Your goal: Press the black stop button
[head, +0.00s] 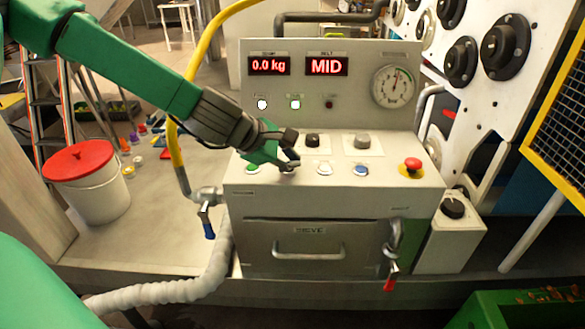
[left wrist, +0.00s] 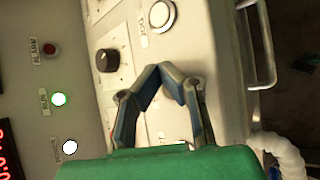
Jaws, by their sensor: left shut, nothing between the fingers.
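The grey control panel (head: 330,200) has a row of buttons along its sloped top. A green button (head: 253,169) is at the left, a white button (head: 325,169) and a blue button (head: 361,170) are to the right. My left gripper (head: 291,164) is shut and empty over the spot between the green and white buttons. The black stop button cannot be made out; that spot is covered by the fingers. In the left wrist view the closed fingertips (left wrist: 172,70) are over the panel, with the white button beyond them. I cannot tell whether they touch anything. My right gripper is not in view.
Two dark knobs, one black (head: 312,141) and one grey (head: 362,142), stand behind the button row. A red mushroom button (head: 412,164) on yellow is at the right. A yellow hose (head: 178,150) runs down left of the panel. A white bucket (head: 90,190) stands farther left.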

